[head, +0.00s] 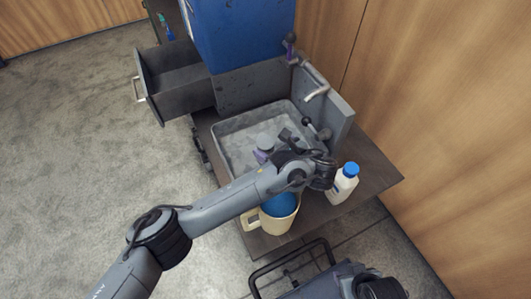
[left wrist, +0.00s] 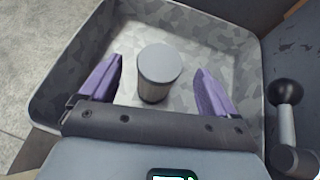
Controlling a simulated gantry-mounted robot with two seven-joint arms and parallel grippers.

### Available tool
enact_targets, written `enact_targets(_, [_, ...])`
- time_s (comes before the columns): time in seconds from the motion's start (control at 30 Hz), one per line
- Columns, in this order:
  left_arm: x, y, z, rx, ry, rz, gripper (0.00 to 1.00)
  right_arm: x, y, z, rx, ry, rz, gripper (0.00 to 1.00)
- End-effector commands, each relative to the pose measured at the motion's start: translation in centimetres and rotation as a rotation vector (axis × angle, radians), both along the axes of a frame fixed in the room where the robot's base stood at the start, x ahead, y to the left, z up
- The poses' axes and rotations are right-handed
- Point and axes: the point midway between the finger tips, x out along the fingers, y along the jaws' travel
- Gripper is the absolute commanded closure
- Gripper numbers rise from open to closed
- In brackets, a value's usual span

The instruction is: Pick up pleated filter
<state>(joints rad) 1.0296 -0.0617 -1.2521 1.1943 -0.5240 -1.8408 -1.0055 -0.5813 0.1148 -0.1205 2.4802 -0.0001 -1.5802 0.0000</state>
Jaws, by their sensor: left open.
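The pleated filter (left wrist: 155,85) stands upright in the grey tray, a small cylinder with a flat light-grey cap and a darker side. In the head view its grey cap (head: 265,140) shows just beyond my left gripper. My left gripper (left wrist: 158,88) is open, with one purple finger on each side of the filter and a gap on both sides. In the head view my left gripper (head: 266,154) is partly hidden by its own wrist. My right gripper is not in view.
The tray (head: 228,127) has raised walls. A lever with a black knob (left wrist: 285,95) stands at its right. A white bottle with a blue cap (head: 343,184) and a cream jug (head: 268,224) stand near my left wrist. An open drawer (head: 175,82) is at the left.

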Motion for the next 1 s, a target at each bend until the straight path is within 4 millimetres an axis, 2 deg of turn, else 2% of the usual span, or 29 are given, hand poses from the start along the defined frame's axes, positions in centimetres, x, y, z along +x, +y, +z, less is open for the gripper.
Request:
enact_targets(0.03, [0.6, 0.5, -0.8, 0.001, -0.002, 0.002, 0.10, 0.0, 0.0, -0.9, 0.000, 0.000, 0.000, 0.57])
enact_targets(0.3, [2.7, 2.0, -2.0, -0.001, -0.001, 0.000, 0.10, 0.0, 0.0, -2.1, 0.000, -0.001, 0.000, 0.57])
enact_targets(0.6, [2.9, 2.2, -1.9, 0.000, 0.000, 0.000, 0.10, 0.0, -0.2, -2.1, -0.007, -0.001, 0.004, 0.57])
enact_targets(0.67, [2.9, 2.2, -1.9, 0.000, 0.000, 0.000, 0.18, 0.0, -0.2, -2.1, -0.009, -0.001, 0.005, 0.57])
enact_targets(1.0, [2.8, 2.2, -1.9, 0.000, 0.000, -0.001, 0.70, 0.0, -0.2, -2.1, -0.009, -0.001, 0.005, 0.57])
